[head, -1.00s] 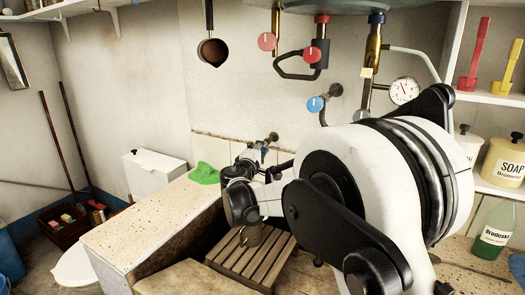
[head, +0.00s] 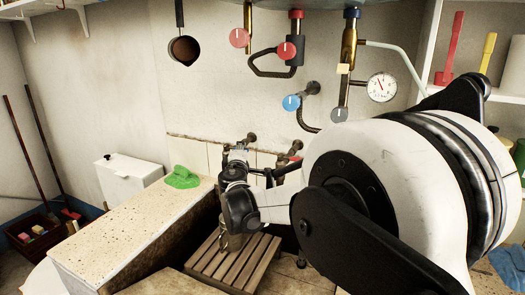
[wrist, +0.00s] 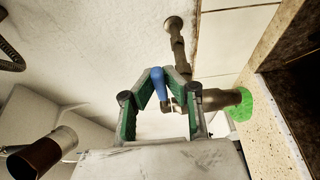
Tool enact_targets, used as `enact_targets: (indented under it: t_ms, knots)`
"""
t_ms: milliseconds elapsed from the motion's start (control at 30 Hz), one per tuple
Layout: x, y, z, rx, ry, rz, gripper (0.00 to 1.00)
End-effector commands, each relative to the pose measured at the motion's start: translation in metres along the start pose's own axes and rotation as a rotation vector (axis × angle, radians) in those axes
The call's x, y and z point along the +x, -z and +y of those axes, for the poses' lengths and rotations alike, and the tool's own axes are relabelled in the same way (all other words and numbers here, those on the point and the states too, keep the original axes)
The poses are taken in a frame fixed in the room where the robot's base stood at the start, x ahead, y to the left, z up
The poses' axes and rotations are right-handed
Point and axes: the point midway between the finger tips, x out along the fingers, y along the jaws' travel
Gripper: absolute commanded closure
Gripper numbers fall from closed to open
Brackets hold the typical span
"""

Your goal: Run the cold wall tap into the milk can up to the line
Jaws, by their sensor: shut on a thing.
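In the wrist view, my gripper (wrist: 160,80) is closed around the blue lever (wrist: 157,78) of a metal wall tap (wrist: 216,99). The lever sits between the two fingertips. In the head view my wrist hides most of this tap, whose wall fitting (head: 250,138) shows just above. The metal milk can (head: 231,243) stands on the slatted wooden rack (head: 218,264) in the trough, under my wrist, which covers its upper part. The line, the water level and any stream cannot be seen.
A red-handled wall tap (head: 294,157) is just right of my wrist. A green brush-like thing (head: 181,178) lies on the speckled ledge (head: 125,227). Valves with red knobs (head: 239,38) and a blue knob (head: 291,103), pipes and a gauge (head: 382,87) are on the wall above.

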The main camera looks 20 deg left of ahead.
Motion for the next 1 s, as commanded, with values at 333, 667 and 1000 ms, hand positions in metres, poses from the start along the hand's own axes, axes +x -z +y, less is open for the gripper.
enact_targets:
  t_ms: [333, 667, 1000]
  knots:
    - [-0.001, 0.004, 0.000, 0.000, 0.000, 0.015, 1.00]
    - [-0.001, 0.005, 0.000, 0.000, 0.000, 0.015, 0.71]
    - [-0.024, 0.005, 0.001, 0.000, 0.000, 0.016, 0.71]
